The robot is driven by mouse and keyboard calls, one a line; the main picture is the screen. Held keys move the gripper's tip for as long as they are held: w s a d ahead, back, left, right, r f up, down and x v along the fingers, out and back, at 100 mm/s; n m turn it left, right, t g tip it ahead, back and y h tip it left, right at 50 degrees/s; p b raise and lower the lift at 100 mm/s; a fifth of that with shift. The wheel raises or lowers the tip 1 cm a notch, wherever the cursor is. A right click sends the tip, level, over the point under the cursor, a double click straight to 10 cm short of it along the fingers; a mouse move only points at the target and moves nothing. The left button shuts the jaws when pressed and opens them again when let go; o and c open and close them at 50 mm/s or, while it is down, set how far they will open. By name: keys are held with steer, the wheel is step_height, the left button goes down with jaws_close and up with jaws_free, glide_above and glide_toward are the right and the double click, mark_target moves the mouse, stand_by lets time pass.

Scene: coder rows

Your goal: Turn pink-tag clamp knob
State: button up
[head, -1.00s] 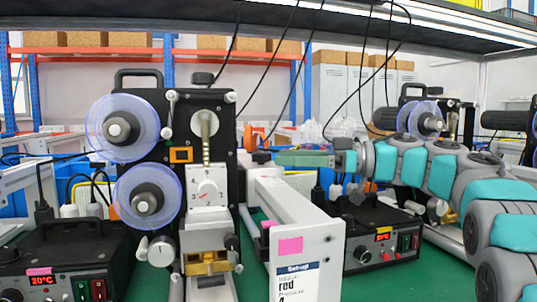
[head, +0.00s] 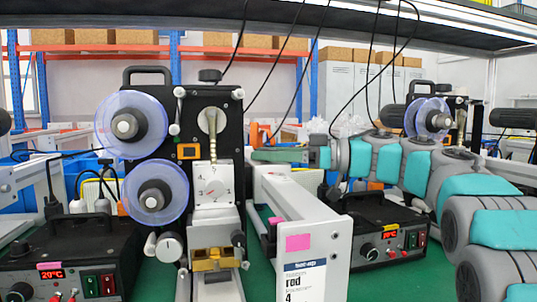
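The black coder machine (head: 190,110) stands left of centre, with two clear-flanged spools (head: 131,124) on its left. A pink tag (head: 50,266) is on the control box in front of it, and another pink tag (head: 298,242) is on the white end panel to its right. The machine has a black knob (head: 210,75) on top, a round silver knob (head: 168,245) low at the front and a small dark knob (head: 238,238) beside the brass block. I cannot tell which is the clamp knob. My gripper (head: 262,155) points left, just right of the machine, apparently touching nothing; its finger gap is not visible.
A second coder machine (head: 450,115) is behind my arm at right. Black cables (head: 262,80) hang from above. Green bench surface (head: 264,283) shows between the machines.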

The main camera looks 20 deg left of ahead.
jaws_close()
steer(key=shift+m+t, duration=0.3)
steer(key=shift+t, duration=0.4)
steer(key=shift+s+m+t, duration=0.15)
steer(key=shift+m+t, duration=1.55)
steer(key=shift+t, duration=0.8)
steer(key=shift+m+t+h, duration=0.9)
steer(key=shift+m+t, duration=0.6)
steer(key=shift+t, duration=0.7)
steer(key=shift+m+t, duration=0.3)
steer(key=shift+t, duration=0.1)
steer(key=shift+o, duration=2.3)
jaws_free()
